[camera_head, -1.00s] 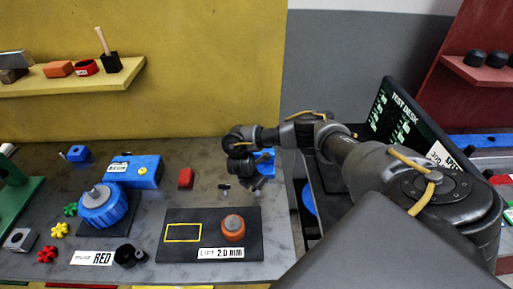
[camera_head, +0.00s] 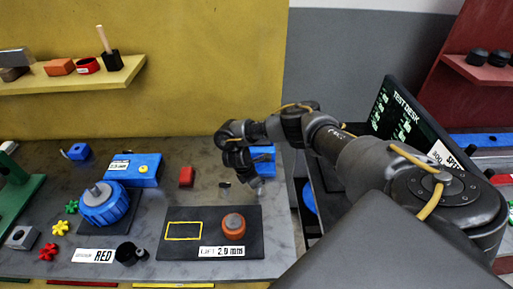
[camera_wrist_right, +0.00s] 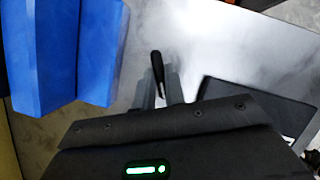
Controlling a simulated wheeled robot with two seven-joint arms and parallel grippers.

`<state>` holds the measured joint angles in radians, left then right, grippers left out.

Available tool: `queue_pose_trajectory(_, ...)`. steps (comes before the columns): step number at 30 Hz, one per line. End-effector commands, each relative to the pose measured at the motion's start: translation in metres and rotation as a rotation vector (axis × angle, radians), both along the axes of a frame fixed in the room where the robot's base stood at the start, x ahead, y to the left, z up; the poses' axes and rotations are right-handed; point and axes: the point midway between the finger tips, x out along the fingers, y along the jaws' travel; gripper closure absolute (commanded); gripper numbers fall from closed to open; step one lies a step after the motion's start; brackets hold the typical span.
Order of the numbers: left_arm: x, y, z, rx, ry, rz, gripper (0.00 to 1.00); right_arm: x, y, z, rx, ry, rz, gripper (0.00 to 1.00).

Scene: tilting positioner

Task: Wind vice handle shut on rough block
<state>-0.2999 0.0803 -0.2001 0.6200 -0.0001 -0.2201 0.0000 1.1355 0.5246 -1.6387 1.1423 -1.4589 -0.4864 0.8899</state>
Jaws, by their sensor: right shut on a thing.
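The blue vice (camera_head: 263,153) stands at the back right of the bench, partly hidden behind my right gripper (camera_head: 257,186). In the right wrist view the vice's blue body (camera_wrist_right: 105,50) fills the upper left, with a dark strip between two blue parts. I cannot tell whether that strip is the rough block. My right gripper (camera_wrist_right: 162,88) is pointed down in front of the vice. It is shut on the black vice handle (camera_wrist_right: 157,68), which shows between and beyond its fingertips. My left gripper is not in view.
A monitor (camera_head: 400,110) stands at the right.

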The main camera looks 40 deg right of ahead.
Motion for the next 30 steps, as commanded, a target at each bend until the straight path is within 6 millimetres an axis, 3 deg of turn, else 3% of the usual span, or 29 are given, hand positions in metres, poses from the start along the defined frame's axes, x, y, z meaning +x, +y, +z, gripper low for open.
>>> queue_pose_trajectory(5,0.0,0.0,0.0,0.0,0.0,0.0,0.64,0.002,-0.001,0.002,-0.002,-0.005,-0.001,1.0)
queue_pose_trajectory(6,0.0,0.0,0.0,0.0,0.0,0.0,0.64,0.002,-0.001,0.002,-0.002,-0.005,-0.001,0.84)
queue_pose_trajectory(10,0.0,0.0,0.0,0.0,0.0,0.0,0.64,0.001,-0.001,0.001,-0.002,-0.003,-0.001,0.67)
queue_pose_trajectory(22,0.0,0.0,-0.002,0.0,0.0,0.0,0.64,0.002,0.003,0.005,0.001,-0.004,0.006,0.66)
queue_pose_trajectory(28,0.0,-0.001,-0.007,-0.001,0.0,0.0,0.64,0.004,0.011,0.029,-0.002,-0.005,0.006,0.66)
queue_pose_trajectory(30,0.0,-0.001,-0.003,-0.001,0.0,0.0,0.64,0.006,0.018,0.046,0.0,-0.006,0.009,0.66)
